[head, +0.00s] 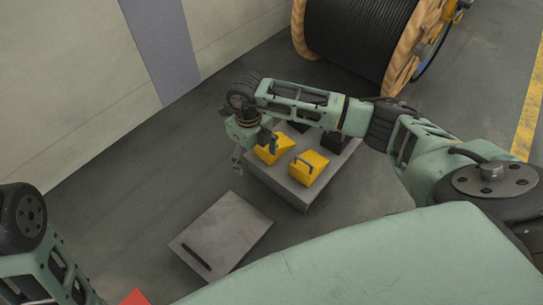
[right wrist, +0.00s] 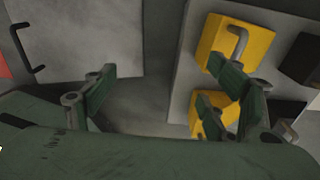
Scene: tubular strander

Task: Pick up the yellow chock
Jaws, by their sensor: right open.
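Two yellow chocks sit on a low grey platform (head: 284,190). The nearer yellow chock (head: 308,168) has a grey handle on top, and the farther yellow chock (head: 272,152) is partly covered by my right gripper (head: 252,156). In the right wrist view, one yellow chock (right wrist: 229,38) with its handle shows at the upper right, and part of another yellow chock (right wrist: 203,127) shows lower down behind a finger. My right gripper (right wrist: 166,90) is open, with bare floor between its fingers. It is above the platform's left edge. My left gripper is out of view.
Dark blocks (head: 333,143) stand at the platform's far right side. A flat grey plate (head: 222,232) with a black handle lies on the floor left of it. A large cable reel (head: 355,35) stands behind. A pale wall (head: 75,75) runs along the left. Floor between wall and platform is clear.

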